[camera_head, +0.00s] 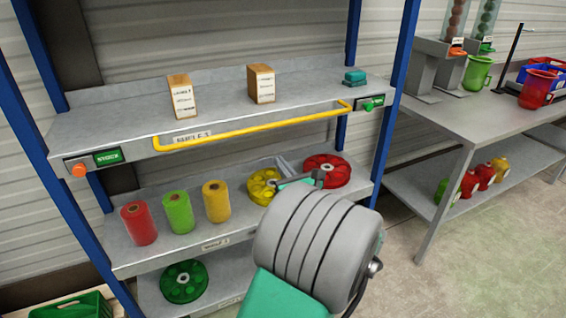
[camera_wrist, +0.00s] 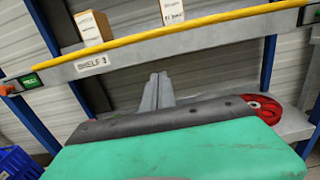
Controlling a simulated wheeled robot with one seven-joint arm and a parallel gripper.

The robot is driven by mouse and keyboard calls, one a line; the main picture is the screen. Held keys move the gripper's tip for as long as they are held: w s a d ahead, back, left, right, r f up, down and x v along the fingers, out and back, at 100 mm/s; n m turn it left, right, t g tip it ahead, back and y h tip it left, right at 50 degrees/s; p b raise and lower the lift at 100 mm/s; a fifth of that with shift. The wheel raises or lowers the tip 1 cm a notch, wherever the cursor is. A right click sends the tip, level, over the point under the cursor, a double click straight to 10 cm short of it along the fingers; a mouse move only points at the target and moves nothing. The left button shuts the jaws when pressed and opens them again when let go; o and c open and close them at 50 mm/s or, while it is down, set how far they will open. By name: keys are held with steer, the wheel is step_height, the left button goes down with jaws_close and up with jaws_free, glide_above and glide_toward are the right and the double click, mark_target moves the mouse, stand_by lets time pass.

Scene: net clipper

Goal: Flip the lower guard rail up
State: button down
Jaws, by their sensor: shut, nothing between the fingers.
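My gripper (camera_head: 282,162) is below the rail, in front of the gap between the two shelves. In the wrist view its grey fingers (camera_wrist: 157,86) are together and empty, their tips just below the shelf's front edge. I see no contact with the rail. My wrist hides part of the lower shelf.
The upper shelf (camera_head: 120,115) holds two boxes and a teal item. The lower shelf (camera_head: 190,245) holds red, green and yellow rolls, and yellow and red reels behind my wrist. Blue posts flank the shelves. A grey table (camera_head: 470,115) stands right.

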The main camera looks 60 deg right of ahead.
steer(key=w+d+r+p, duration=0.1)
steer(key=w+d+r, duration=0.2)
steer(key=w, duration=0.3)
steer(key=shift+d+r, duration=0.25)
steer(key=shift+r, duration=0.35)
steer(key=shift+d, duration=0.1)
steer(key=shift+r+p, duration=0.1)
steer(key=shift+p, duration=0.2)
